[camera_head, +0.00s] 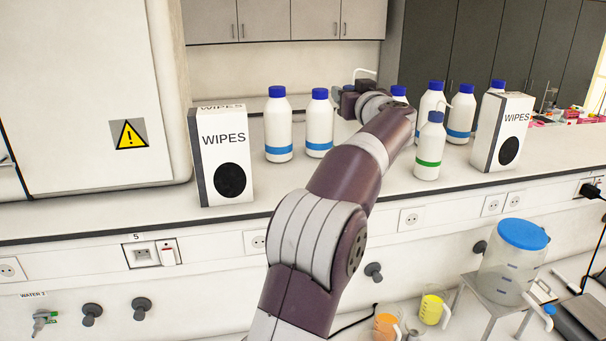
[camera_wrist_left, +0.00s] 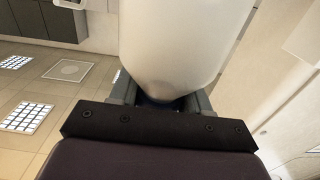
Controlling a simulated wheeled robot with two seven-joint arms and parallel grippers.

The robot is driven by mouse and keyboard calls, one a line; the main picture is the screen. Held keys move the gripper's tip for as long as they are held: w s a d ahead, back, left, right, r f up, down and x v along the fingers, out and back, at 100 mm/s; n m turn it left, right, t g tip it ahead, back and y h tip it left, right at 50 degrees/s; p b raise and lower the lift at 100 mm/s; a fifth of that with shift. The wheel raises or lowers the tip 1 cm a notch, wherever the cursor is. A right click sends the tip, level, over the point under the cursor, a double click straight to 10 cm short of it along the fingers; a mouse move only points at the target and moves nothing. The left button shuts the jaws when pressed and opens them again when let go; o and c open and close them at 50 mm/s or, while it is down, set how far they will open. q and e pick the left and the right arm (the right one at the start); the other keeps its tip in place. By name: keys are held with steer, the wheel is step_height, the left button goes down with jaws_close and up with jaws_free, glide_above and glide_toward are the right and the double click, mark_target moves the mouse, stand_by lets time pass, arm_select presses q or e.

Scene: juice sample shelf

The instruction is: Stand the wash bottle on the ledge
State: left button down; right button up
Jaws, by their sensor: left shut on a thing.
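My left gripper (camera_head: 348,100) reaches over the bench to the row of bottles and is shut on a white wash bottle. In the left wrist view the white body of the wash bottle (camera_wrist_left: 185,45) tapers down to a dark blue part between the jaws of the left gripper (camera_wrist_left: 160,103). In the head view a thin white curved spout (camera_head: 366,72) shows just above the gripper; the rest of the held bottle is hidden by my gripper and arm. A raised ledge (camera_head: 256,114) runs along the back of the bench. My right gripper is not in view.
Blue-banded bottles (camera_head: 278,125) (camera_head: 319,124) stand left of my gripper, others (camera_head: 461,117) to its right. A green-banded bottle (camera_head: 430,150) with a spout stands in front. Wipes boxes (camera_head: 240,170) (camera_head: 480,130) flank the group. The bench front between the left box and my arm is clear.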

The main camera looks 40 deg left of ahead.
arm_select(q)
steer(key=shift+w+a+r, duration=0.1)
steer(key=shift+a+r, duration=0.1)
steer(key=shift+r, duration=0.35)
steer(key=shift+a, duration=0.2)
steer(key=shift+a+f, duration=0.2)
steer(key=shift+a, duration=0.1)
steer(key=a+f, duration=1)
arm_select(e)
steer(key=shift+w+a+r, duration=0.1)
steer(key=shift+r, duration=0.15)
arm_select(q)
steer(key=shift+a+f, duration=0.1)
steer(key=shift+f, duration=0.1)
steer(key=c, duration=0.8)
jaws_free()
steer(key=shift+o, duration=1.4)
steer(key=shift+s+d, duration=0.2)
steer(key=shift+s, duration=0.05)
